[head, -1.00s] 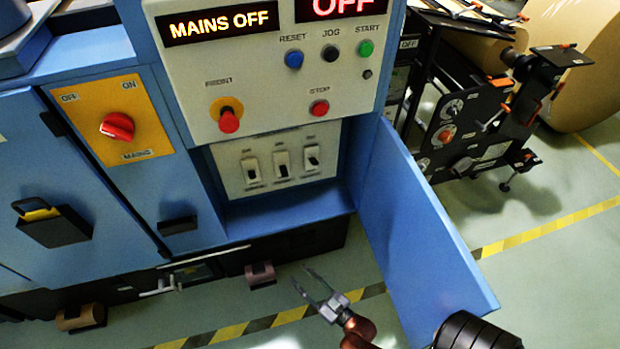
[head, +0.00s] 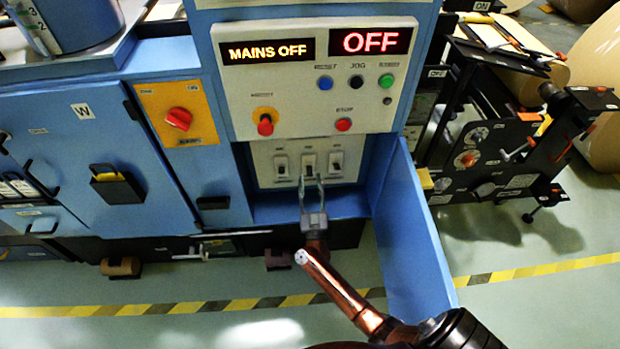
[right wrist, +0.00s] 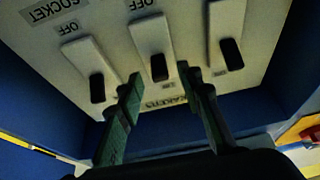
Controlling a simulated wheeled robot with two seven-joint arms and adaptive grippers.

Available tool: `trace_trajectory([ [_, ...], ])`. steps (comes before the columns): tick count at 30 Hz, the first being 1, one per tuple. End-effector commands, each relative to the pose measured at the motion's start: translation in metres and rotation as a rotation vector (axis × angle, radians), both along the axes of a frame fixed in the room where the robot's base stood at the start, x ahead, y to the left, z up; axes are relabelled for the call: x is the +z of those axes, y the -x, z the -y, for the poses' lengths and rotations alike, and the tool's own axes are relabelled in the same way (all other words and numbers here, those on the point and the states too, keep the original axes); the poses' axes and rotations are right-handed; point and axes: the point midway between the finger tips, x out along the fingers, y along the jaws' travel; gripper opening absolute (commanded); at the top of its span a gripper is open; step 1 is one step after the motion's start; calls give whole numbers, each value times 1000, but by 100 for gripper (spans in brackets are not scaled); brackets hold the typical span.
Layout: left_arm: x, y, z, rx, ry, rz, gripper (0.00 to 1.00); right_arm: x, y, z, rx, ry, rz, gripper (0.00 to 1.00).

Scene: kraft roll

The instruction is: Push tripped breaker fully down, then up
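The breaker panel (head: 263,165) is a pale plate low in the blue cabinet, with three breakers in a row. The left breaker (head: 282,165), middle breaker (head: 309,160) and right breaker (head: 337,160) have white bodies. Dark levers show in the right wrist view on the left (right wrist: 97,88), middle (right wrist: 158,68) and right (right wrist: 231,52). I cannot tell which is tripped. My right gripper (head: 311,184) is open and empty, its fingers pointing at the middle breaker. In the right wrist view its fingertips (right wrist: 159,80) flank the middle lever; contact is unclear. My left gripper is out of view.
Displays above read MAINS OFF (head: 268,50) and OFF (head: 371,41). A red mains knob (head: 179,118) is at the left. An open blue door (head: 415,235) stands close right of the recess. Striped floor tape (head: 220,306) runs in front.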

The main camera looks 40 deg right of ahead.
Motion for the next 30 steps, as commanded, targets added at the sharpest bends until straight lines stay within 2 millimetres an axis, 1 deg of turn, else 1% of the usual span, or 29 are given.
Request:
trace_trajectory([
  [1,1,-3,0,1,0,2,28,1,-5,3,0,1,0,33],
  [5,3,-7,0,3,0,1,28,5,-11,7,0,0,0,33],
  [14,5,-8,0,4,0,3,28,7,-13,8,0,0,0,33],
  [27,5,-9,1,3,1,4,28,7,-12,8,0,0,0,3],
  [28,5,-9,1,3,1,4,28,7,-12,8,0,0,0,1],
  [30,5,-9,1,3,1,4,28,7,-12,9,0,0,0,0],
])
